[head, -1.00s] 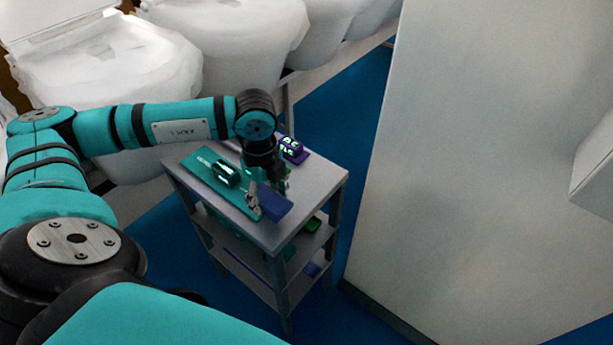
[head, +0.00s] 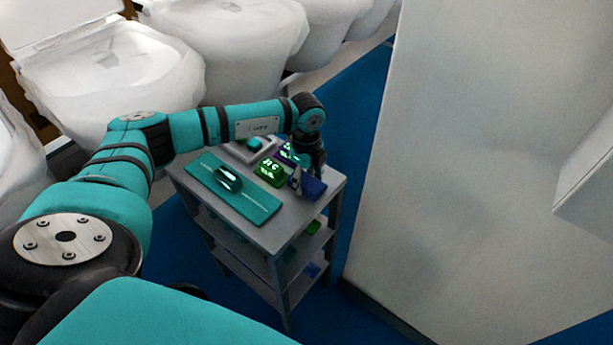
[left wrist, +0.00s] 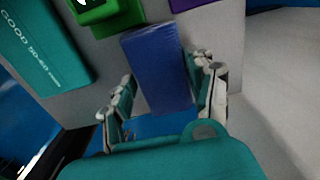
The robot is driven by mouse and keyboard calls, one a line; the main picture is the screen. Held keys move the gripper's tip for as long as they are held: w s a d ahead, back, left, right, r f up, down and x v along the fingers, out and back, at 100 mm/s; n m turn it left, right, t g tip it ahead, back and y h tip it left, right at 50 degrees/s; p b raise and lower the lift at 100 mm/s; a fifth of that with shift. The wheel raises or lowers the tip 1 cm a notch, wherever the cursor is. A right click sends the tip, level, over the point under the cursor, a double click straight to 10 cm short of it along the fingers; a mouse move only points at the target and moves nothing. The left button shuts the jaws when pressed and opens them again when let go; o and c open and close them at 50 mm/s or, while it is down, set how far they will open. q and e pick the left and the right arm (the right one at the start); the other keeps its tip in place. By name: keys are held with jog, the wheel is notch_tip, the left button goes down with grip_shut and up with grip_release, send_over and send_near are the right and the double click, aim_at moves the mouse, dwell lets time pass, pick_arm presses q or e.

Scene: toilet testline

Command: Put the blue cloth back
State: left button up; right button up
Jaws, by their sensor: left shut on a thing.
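The blue cloth (head: 314,188) is a small folded blue block at the right end of the cart's top. My left gripper (head: 303,178) is over that end of the cart, shut on the cloth. In the left wrist view the blue cloth (left wrist: 158,68) lies between the two fingers of my left gripper (left wrist: 166,98). Whether the cloth touches the cart top is hard to tell. My right gripper is not in view.
The grey cart (head: 222,208) carries a teal mat (head: 255,207) with a dark teal object (head: 229,178), a green item (head: 270,171) and a purple item (head: 286,152). White wrapped toilets (head: 225,40) stand behind. A pale wall (head: 450,150) is right of the cart.

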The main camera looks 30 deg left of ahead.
aim_at(307, 181)
pick_arm(q)
jog(key=o, duration=1.1)
jog(key=shift+f, duration=0.15)
jog(key=shift+r, duration=0.25)
jog(key=shift+w+r, duration=0.1)
jog(key=shift+r, duration=0.2)
notch_tip(307, 181, up, 11)
jog(key=shift+r+b, duration=0.15)
jog(key=shift+b, duration=0.85)
